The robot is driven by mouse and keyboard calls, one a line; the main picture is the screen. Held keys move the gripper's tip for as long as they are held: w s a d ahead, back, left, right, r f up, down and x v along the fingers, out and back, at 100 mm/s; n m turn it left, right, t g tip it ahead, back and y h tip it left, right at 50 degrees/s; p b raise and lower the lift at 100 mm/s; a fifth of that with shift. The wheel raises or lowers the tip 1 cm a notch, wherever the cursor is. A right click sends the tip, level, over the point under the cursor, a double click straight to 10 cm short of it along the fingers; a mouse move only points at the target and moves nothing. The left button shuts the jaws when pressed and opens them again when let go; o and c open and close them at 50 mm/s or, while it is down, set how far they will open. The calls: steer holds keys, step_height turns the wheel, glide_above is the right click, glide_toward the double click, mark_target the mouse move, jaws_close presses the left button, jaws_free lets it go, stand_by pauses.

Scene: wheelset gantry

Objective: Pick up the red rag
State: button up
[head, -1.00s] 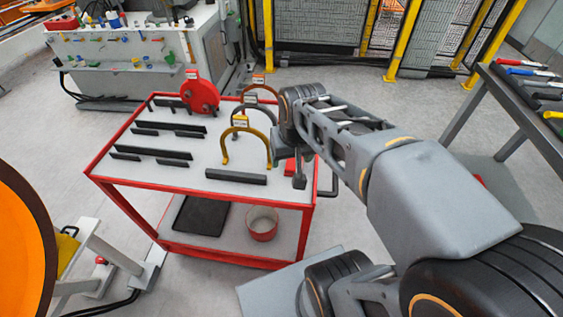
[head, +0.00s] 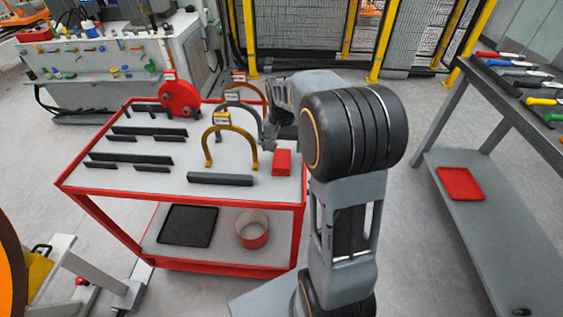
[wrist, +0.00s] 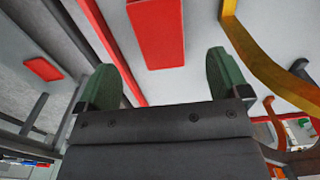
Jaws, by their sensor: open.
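A red folded rectangle (head: 282,161), which looks like the rag, lies on the right side of the red cart's grey top. In the wrist view this rag (wrist: 157,30) lies ahead of and between the two green fingertips, apart from them. My gripper (wrist: 165,72) is open and empty. In the head view my gripper (head: 268,138) is near the cart's right edge, just behind the rag, and is partly hidden by my arm.
A yellow arch (head: 229,133), a grey arch and dark bars (head: 220,179) stand or lie close left of the rag. The cart (head: 180,189) has a raised red rim. A flat red piece (head: 461,184) lies on the right bench's lower shelf.

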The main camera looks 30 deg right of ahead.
mark_target(282, 157)
steer(key=shift+w+f, duration=0.1)
steer(key=shift+f, duration=3)
steer(key=c, duration=1)
